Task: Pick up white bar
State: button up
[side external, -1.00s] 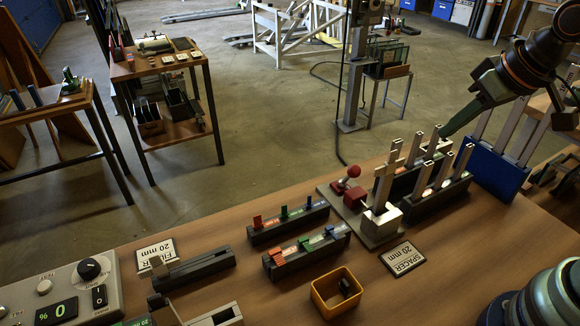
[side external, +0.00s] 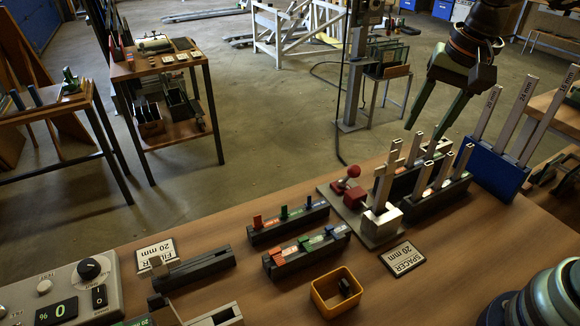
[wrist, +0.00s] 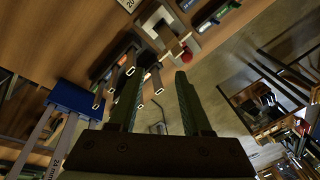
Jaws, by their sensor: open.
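Several tall white bars with size markings (side external: 515,105) stand upright, slightly tilted, in a blue holder (side external: 494,168) at the right of the bench. Shorter pale bars (side external: 443,171) stand in dark racks (side external: 447,190) left of it. My gripper (side external: 425,133) is open and empty, pointing down above and behind the short bars, left of the blue holder. In the wrist view its two green fingers (wrist: 158,76) are apart with nothing between them. The blue holder (wrist: 78,96) and its white bars (wrist: 62,145) lie to their left there.
A metal fixture with an upright bar (side external: 382,225) and a red-knobbed lever (side external: 353,171) stands left of the racks. Dark blocks with coloured tabs (side external: 305,252), a yellow bin (side external: 336,291) and a SPACER card (side external: 402,259) lie nearer.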

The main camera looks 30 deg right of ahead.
aim_at(388, 173)
jog(key=w+a+m+g, duration=0.1)
jog(key=m, duration=0.1)
jog(key=a+f+m, duration=0.1)
jog(key=m, duration=0.2)
jog(key=w+a+f+m+g, duration=0.1)
jog(key=m, duration=0.2)
jog(key=shift+w+g, duration=0.3)
jog(key=shift+w, duration=0.05)
notch_tip(388, 173, down, 12)
jog(key=shift+r, duration=0.1)
jog(key=shift+w, duration=0.1)
grip_shut()
dwell(1.1)
